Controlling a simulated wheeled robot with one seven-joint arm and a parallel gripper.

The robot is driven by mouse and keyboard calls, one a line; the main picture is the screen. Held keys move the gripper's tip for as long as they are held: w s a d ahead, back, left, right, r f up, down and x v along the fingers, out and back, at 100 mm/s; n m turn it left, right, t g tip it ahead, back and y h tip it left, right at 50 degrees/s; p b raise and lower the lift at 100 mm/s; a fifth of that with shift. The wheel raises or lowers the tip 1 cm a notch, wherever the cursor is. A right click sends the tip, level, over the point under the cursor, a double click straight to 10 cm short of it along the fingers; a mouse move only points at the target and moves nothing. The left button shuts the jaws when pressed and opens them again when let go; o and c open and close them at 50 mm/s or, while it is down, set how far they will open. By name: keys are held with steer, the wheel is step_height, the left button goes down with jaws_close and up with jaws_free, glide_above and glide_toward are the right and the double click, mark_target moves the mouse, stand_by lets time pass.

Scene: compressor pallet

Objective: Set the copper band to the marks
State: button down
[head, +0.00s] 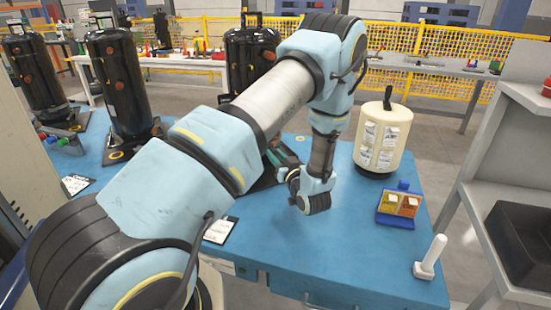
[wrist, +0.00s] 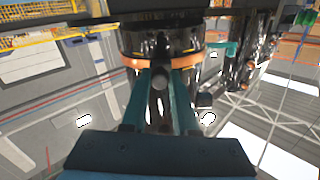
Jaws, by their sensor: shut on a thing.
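The copper band (wrist: 131,62) shows in the wrist view as an orange ring around a dark, glossy compressor (wrist: 145,42). My gripper (wrist: 161,76) reaches it with two teal fingers, shut on the band at a dark knob between the fingertips. In the head view, the black compressor (head: 250,55) stands behind my arm, which hides its middle and the band. My gripper (head: 281,157) is partly visible low beside its base. I cannot make out the marks in either view.
The blue pallet top (head: 340,240) is clear in front. A cream tank (head: 383,140), a tray of small parts (head: 400,206) and a white upright piece (head: 430,257) stand right. Other black compressors (head: 120,80) stand left. A card (head: 220,230) lies near the front edge.

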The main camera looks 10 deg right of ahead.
steer(key=c, duration=0.7)
jaws_free()
steer(key=b+v, duration=0.3)
steer(key=v, duration=0.7)
steer(key=shift+s, duration=0.4)
steer(key=w+a+r+g+h+p, duration=0.1)
steer(key=w+a+r+g+h, duration=0.3)
steer(key=w+a+g+h, duration=0.25)
steer(key=s+a+r+g, duration=0.2)
steer(key=s+a+g, duration=0.1)
steer(key=s+a, duration=0.2)
steer(key=s+a+r+m+g+y+p, duration=0.1)
steer(key=s+a+r+g, duration=0.1)
steer(key=s+a, duration=0.4)
steer(key=s+a+r+m+g+y, duration=0.1)
steer(key=s+a+r+g, duration=0.2)
steer(key=s+a+g, duration=0.1)
steer(key=shift+s+a, duration=0.45)
steer(key=shift+a, duration=0.15)
steer(key=shift+s+a, duration=0.4)
steer(key=shift+a, duration=0.25)
